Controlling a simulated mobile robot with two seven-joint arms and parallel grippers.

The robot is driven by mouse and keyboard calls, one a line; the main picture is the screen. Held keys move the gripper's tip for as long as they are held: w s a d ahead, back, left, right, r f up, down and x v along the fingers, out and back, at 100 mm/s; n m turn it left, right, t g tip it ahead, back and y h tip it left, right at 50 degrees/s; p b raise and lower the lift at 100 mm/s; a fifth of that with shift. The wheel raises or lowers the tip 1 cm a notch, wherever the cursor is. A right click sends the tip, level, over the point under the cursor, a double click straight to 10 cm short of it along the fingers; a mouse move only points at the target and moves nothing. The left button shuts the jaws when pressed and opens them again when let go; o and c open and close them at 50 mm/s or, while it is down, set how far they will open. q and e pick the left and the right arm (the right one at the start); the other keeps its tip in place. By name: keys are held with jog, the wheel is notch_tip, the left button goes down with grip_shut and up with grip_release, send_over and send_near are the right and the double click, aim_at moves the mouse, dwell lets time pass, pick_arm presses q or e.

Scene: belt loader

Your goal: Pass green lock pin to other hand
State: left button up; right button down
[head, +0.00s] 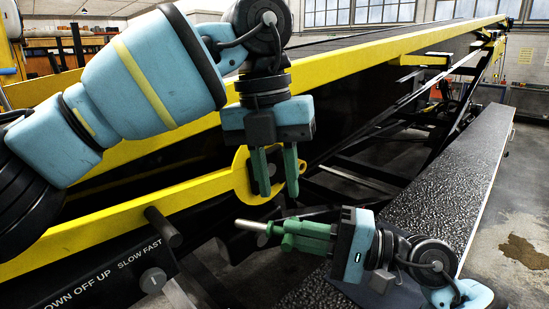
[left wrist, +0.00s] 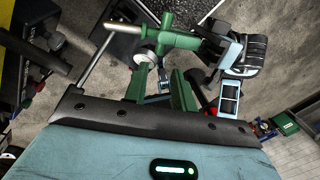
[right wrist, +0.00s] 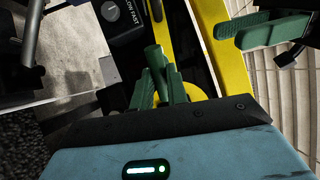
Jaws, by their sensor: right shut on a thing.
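The green lock pin (head: 252,226) is held level by my right gripper (head: 295,236), its silver shaft sticking out to the left. My left gripper (head: 277,188) points down above the right gripper, fingers apart and empty. It also shows at the top right of the right wrist view (right wrist: 250,33).
A yellow rail with a rounded plate (head: 242,178) lies just behind my left gripper. A control panel with a knob (head: 153,280) is at the lower left. A dark textured running board (head: 440,190) extends at right, with open floor beyond.

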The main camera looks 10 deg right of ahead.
aim_at(287, 238)
pick_arm(q)
jog(key=f, duration=0.6)
jog(key=d+f, duration=0.1)
jog(key=f, duration=0.1)
jog(key=shift+s+d+f, duration=0.1)
jog(key=shift+s+f, duration=0.15)
jog(key=shift+f, duration=0.15)
jog(key=shift+c, duration=0.3)
grip_shut()
pick_arm(e)
jog(key=c, duration=1.3)
grip_release()
